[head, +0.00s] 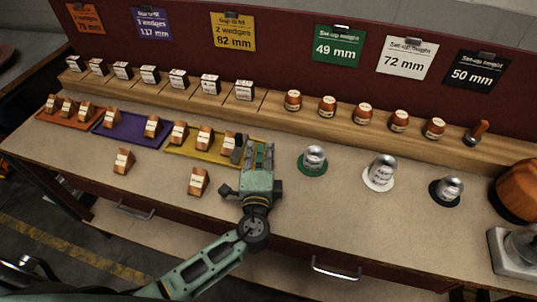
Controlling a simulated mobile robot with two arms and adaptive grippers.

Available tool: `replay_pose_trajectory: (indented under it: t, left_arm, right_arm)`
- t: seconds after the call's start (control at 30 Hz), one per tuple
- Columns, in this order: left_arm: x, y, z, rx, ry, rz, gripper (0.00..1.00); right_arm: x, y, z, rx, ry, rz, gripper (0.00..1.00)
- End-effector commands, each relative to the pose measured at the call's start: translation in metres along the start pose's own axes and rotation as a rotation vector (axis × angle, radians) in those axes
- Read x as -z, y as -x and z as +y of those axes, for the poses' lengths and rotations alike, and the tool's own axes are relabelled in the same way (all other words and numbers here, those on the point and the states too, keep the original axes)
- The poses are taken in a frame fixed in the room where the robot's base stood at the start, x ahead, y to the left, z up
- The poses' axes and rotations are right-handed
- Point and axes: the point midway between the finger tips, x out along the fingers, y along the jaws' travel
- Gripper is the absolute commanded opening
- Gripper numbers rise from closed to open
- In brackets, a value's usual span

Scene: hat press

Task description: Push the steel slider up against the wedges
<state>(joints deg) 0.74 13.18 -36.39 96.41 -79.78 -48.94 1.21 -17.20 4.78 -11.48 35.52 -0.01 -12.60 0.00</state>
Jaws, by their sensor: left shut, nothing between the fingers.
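The steel slider looks to be the dark grey piece (238,149) on the right part of the yellow tray (212,155). Several wooden wedges with white labels (204,138) stand in a row to its left on this tray. The slider sits close beside the rightmost wedge (228,142); I cannot tell whether they touch. My left gripper (261,148) is shut and empty, over the tray's right end, just right of the slider. It hides part of that end. My right gripper is not in view.
An orange tray (55,119) and a purple tray (130,130) with more wedges lie to the left. Two loose wedges (123,161) (199,181) stand in front. Metal weights stand on green (312,170), white and black discs to the right. A wooden ledge (270,103) runs behind.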

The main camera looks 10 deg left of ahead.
Motion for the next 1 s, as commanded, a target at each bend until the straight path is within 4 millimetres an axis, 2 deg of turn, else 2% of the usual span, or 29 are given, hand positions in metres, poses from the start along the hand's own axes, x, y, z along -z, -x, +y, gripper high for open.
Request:
replay_pose_trajectory:
  t: [0.13, 0.57, 0.83, 1.0]
  left_arm:
    - [-0.010, -0.002, 0.000, -0.001, -0.001, 0.000, 0.00]
    - [-0.014, -0.003, 0.001, -0.001, -0.001, 0.000, 0.00]
    - [-0.054, -0.013, 0.002, 0.000, -0.003, -0.002, 0.00]
    - [-0.058, -0.014, 0.001, -0.001, 0.000, 0.000, 0.00]
  right_arm:
    - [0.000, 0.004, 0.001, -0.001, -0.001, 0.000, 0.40]
    - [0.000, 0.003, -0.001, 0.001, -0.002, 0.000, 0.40]
    - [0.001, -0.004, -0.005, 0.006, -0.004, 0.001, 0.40]
    - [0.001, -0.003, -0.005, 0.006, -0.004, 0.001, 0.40]
